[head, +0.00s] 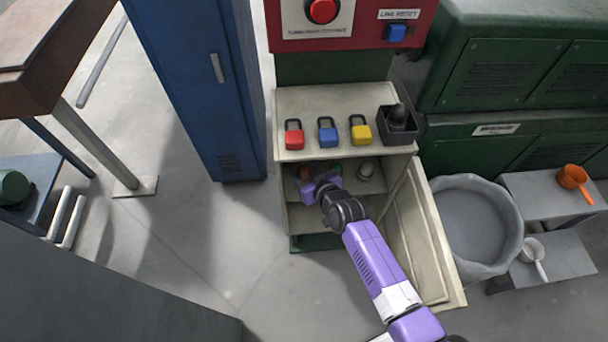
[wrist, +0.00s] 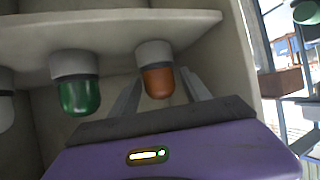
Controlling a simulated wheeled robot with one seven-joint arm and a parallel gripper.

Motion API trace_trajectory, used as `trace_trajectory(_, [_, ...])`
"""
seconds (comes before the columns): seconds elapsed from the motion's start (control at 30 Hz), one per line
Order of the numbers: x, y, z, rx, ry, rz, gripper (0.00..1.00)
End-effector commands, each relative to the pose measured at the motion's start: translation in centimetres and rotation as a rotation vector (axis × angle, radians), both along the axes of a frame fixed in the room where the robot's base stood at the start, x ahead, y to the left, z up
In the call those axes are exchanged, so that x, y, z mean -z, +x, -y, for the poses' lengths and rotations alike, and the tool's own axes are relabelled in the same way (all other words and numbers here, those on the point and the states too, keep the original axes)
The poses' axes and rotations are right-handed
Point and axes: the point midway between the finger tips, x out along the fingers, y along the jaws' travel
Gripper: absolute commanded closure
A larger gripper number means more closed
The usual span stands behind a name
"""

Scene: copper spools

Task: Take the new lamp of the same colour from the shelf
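An orange lamp (wrist: 157,80) with a grey base stands on the shelf (wrist: 110,28) in the cabinet; the wrist view shows it upside down. My gripper (wrist: 160,88) is open, with one finger on each side of the orange lamp and small gaps visible. A green lamp (wrist: 79,95) stands beside it, and part of a pale lamp (wrist: 5,108) shows at the left edge. In the head view my gripper (head: 306,186) reaches into the open cabinet, near the orange lamp (head: 303,172). The green lamp (head: 335,168) is partly hidden; the pale lamp (head: 366,170) is at right.
Red, blue and yellow padlocks (head: 327,133) and a black box (head: 398,126) with a dark object stand on the cabinet top. The open cabinet door (head: 425,240) is right of my arm. A grey bin (head: 480,225) stands further right. A blue locker (head: 200,90) stands left.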

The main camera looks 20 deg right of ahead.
Motion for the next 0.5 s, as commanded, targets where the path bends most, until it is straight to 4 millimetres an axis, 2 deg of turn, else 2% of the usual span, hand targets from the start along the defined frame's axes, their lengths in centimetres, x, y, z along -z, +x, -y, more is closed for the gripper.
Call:
trace_trajectory(0.03, [0.00,-0.01,0.00,0.000,0.000,0.000,0.57])
trace_trajectory(0.2, [-0.01,-0.02,0.01,0.000,0.000,0.000,0.90])
trace_trajectory(0.27, [-0.01,-0.02,0.02,0.000,0.000,0.000,1.00])
trace_trajectory(0.5, [-0.06,-0.01,0.02,0.000,0.000,0.000,1.00])
